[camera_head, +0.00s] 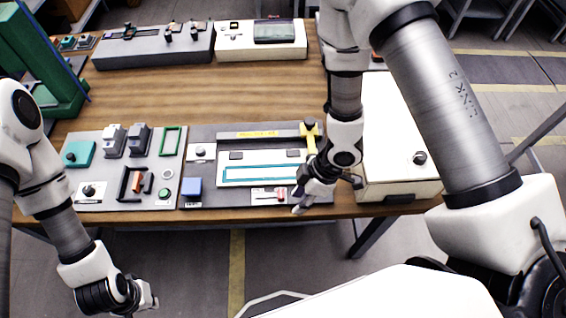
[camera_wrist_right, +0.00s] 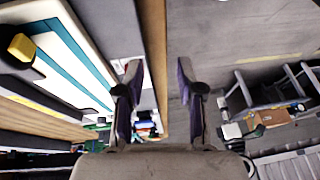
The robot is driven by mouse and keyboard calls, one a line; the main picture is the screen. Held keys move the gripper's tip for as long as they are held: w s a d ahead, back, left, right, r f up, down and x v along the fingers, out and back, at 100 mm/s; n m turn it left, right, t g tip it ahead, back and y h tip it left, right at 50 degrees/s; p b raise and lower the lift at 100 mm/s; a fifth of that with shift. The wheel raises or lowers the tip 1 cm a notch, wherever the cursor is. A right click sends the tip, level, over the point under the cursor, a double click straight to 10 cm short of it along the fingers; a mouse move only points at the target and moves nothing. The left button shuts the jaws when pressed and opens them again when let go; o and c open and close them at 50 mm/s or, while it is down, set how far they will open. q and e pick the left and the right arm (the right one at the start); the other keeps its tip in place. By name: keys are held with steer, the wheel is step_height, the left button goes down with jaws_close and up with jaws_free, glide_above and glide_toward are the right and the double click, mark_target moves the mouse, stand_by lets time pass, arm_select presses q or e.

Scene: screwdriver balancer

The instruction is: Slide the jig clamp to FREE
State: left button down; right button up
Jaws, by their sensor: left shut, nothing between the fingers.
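The jig (camera_head: 232,174) is a pale plate with a teal outline on a dark grey panel (camera_head: 228,132). A yellow-topped black part (camera_wrist_right: 21,47) shows beside the jig in the right wrist view. My right gripper (camera_head: 299,201) is over the panel's lower right edge, apart from the clamp. Its fingers (camera_wrist_right: 159,75) are spread and empty. My left gripper (camera_head: 150,297) is shut and empty, in front of the table. Any FREE marking is unreadable.
A grey panel with several fixtures (camera_head: 127,193) lies to the left. A blue block (camera_head: 192,187) sits by the jig's lower left. A white box (camera_head: 385,140) stands right of my right gripper. Control boxes (camera_head: 155,48) line the back. The wooden middle is clear.

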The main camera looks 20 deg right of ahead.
mark_target(281, 194)
steer(key=w+r+t, duration=0.1)
steer(key=w+r, duration=0.3)
steer(key=shift+n, duration=0.3)
steer(key=p+x, duration=0.1)
steer(key=x, duration=0.6)
steer(key=shift+s+a+p, duration=0.1)
steer(key=shift+a+p, duration=0.15)
steer(key=shift+p, duration=0.05)
steer(key=shift+s, duration=0.15)
